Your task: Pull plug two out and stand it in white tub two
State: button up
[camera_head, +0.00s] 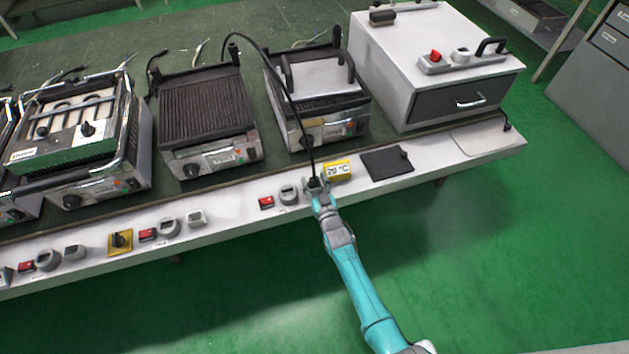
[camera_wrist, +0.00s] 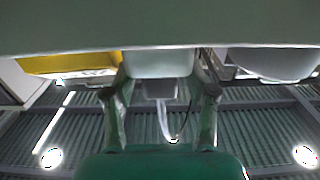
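My gripper (camera_head: 316,184) is at the front strip of the bench, at the lower end of a black cable (camera_head: 296,95) that arches from a grill. In the wrist view, its two fingers (camera_wrist: 160,95) stand wide apart on either side of a pale block with a narrower grey plug-like piece (camera_wrist: 160,89). A thin looped line hangs below this piece. The fingers do not visibly close on it. In the head view my gripper hides the plug end. Small whitish box-like fittings (camera_head: 196,217) sit on the strip to the left; I cannot tell which thing is white tub two.
A red switch (camera_head: 266,202) and round grey fitting (camera_head: 288,194) are left. Grills (camera_head: 205,105) and a large white box-shaped appliance (camera_head: 430,60) stand behind. Green floor in front is free.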

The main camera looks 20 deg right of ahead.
jog(key=shift+s, duration=0.1)
jog(key=s, duration=1.1)
jog(key=shift+s, duration=0.4)
jog(key=shift+s, duration=0.1)
jog(key=s+r+g, duration=0.1)
jog(key=s+r, duration=0.1)
jog(key=s, duration=1)
jog(key=s+r, duration=0.3)
jog(key=s, duration=0.9)
jog(key=s+r+g, duration=0.2)
jog(key=s+r, duration=1.5)
jog(key=shift+s+r, duration=0.2)
jog(key=shift+r, duration=0.15)
